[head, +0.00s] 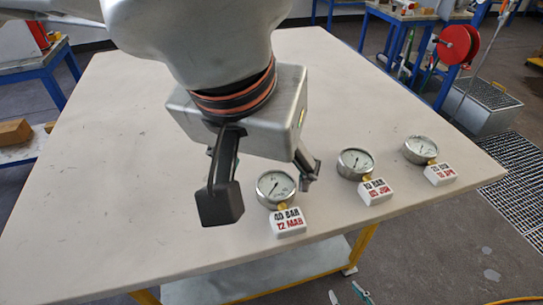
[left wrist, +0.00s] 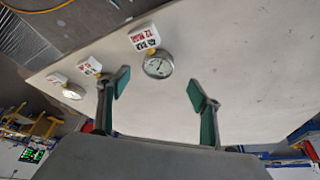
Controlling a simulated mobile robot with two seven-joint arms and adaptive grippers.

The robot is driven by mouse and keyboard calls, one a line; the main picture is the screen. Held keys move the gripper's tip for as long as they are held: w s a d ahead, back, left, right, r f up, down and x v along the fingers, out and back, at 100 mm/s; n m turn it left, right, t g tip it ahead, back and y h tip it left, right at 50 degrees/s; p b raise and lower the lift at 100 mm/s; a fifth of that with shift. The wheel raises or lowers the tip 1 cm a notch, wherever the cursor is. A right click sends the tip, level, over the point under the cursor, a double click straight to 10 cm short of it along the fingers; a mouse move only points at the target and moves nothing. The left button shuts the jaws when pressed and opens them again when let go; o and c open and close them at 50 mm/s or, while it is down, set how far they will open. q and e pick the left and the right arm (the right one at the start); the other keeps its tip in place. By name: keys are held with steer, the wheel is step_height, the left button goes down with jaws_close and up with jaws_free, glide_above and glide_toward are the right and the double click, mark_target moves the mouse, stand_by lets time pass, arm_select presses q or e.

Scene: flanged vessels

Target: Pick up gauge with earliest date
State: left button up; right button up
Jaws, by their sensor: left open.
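Three round steel pressure gauges with white dials stand in a row on the table, each with a white label block. The left gauge (head: 276,188) has a label (head: 288,222) that seems to read 40 BAR, 12 MAR. The middle gauge (head: 355,163) has a label reading about 10 BAR, 05 JUN. The right gauge (head: 420,150) has a label that looks like 18 APR, blurred. My left gripper (head: 264,186) is open and empty above the table by the left gauge. In the left wrist view that gauge (left wrist: 158,66) shows between and beyond the fingertips. My right gripper is not seen.
The pale tabletop (head: 110,170) is clear left of and behind the gauges. Its front edge runs close to the labels. A red hose reel (head: 458,44) and a grey metal box (head: 482,105) stand off the table at the right.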

mark_target(275, 186)
arm_select(q)
steer(key=shift+x, duration=1.2)
steer(key=shift+d+x, duration=0.2)
steer(key=shift+x, duration=2.4)
steer(key=shift+w+r, duration=0.15)
steer(key=c, duration=1.4)
